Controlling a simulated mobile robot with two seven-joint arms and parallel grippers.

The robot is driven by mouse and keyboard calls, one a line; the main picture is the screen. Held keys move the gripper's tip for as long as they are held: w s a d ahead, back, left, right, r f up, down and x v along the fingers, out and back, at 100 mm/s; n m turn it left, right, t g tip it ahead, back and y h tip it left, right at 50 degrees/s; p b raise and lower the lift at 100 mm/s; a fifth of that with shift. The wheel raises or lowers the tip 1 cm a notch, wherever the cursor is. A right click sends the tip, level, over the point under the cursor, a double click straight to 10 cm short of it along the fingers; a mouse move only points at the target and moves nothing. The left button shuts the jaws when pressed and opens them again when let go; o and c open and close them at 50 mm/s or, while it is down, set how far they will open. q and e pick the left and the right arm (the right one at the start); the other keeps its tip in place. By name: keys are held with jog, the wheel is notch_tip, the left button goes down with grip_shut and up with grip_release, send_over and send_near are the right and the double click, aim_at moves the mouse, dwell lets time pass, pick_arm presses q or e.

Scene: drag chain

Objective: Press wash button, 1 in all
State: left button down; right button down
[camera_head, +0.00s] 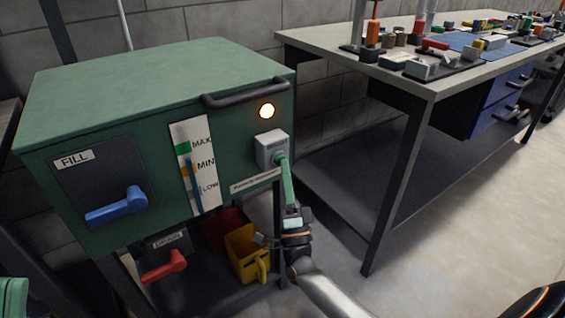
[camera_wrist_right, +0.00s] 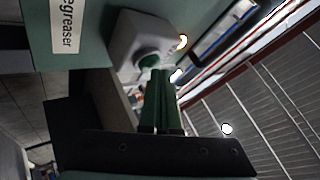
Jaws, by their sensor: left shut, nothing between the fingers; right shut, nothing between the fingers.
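The grey box (camera_head: 270,147) is mounted at the right of the green machine's front in the head view. My right gripper (camera_head: 281,162) is shut and empty, its green fingers pointing up at the button. In the wrist view its fingertips (camera_wrist_right: 163,76) are right by the button; I cannot tell whether they touch it. The fingers partly hide the button in the head view. My left gripper (camera_head: 13,297) shows only as green parts at the lower left edge, shut and empty.
The green machine (camera_head: 150,85) has a lit round lamp (camera_head: 266,111), a dark handle (camera_head: 245,93), a blue FILL lever (camera_head: 117,206) and a red DRAIN lever (camera_head: 164,267). A yellow container (camera_head: 246,252) stands below. A workbench (camera_head: 440,83) with parts is at right.

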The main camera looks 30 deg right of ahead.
jog(key=shift+w+y, duration=0.15)
jog(key=shift+y, duration=0.15)
jog(key=shift+s+p, duration=0.45)
jog(key=shift+s, duration=0.5)
jog(key=shift+s, duration=0.1)
jog(key=s, duration=0.1)
jog(key=s+p, duration=0.1)
jog(key=s, duration=0.1)
jog(key=s+p, duration=0.1)
jog(key=s, duration=0.1)
jog(key=shift+d, duration=0.25)
dwell(0.6)
